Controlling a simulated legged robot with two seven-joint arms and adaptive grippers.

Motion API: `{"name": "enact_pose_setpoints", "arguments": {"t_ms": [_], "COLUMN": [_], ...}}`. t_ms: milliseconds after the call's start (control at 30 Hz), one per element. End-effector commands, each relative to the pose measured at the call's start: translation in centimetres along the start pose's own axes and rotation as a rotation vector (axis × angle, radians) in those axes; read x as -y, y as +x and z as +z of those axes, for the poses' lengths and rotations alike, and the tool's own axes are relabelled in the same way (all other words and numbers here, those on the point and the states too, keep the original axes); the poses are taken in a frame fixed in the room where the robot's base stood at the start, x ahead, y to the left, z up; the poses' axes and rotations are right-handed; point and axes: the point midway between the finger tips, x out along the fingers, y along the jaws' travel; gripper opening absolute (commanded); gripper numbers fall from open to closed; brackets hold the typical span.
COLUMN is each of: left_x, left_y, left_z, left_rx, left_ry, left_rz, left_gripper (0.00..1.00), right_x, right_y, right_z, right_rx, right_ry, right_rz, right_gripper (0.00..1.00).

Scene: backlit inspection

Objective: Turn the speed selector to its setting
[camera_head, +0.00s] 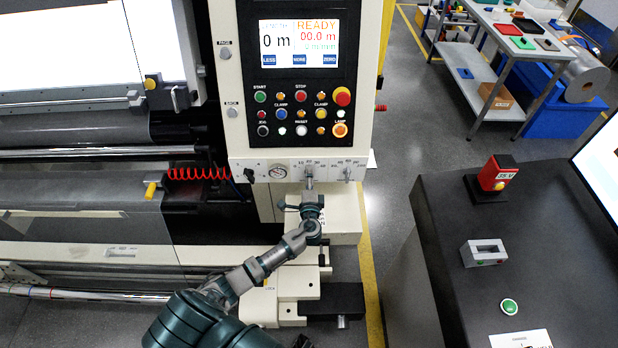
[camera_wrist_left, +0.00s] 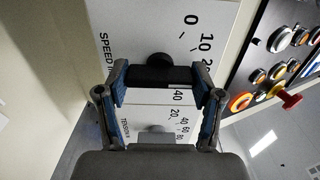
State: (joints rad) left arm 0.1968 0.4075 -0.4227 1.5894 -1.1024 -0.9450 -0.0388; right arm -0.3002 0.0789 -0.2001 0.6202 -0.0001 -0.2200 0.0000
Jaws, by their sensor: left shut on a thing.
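The speed selector is a dark knob (camera_wrist_left: 158,76) on a white panel strip, beside a printed scale with 0, 10, 20 and 40 and a sideways speed label in the left wrist view. My left gripper (camera_wrist_left: 163,88) has its two blue-padded fingers on either side of the knob's bar and is shut on it. In the head view, my left gripper (camera_head: 309,190) reaches up to the selector (camera_head: 309,172) below the button panel. The gripper partly covers the selector there, and the exact pointer position is hard to read. My right gripper is not in view.
A second knob (camera_head: 347,172), labelled tension in the left wrist view, sits close to the right of the selector. A round gauge (camera_head: 278,172) is on its left. Push buttons and a red mushroom button (camera_head: 342,96) are above. A dark cabinet (camera_head: 545,250) stands at the right.

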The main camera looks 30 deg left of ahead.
Motion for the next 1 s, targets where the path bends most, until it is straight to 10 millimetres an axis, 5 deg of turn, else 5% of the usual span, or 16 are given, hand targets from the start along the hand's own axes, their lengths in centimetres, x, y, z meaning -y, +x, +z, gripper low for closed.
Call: {"name": "enact_pose_setpoints", "arguments": {"t_ms": [133,167,267,667,1000], "left_x": [-0.7,-0.7,-0.7,-0.3,-0.5], "left_y": [-0.3,-0.3,-0.3,-0.8,-7.8], "left_z": [-0.1,-0.1,-0.1,0.0,-0.1], "left_rx": [-0.003,-0.003,-0.002,-0.002,-0.004], "left_ry": [0.002,0.002,0.002,-0.001,-0.003], "left_rz": [0.013,0.013,0.012,0.006,0.01], "left_gripper": [0.32,0.71,0.92,0.92,0.92], "right_x": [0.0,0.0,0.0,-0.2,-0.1], "right_y": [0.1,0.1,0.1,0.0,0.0], "right_z": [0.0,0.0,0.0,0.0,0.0], "right_rx": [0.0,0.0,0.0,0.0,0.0], "right_ry": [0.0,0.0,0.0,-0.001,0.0], "right_rz": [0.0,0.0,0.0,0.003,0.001], "right_gripper": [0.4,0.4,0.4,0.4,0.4]}}
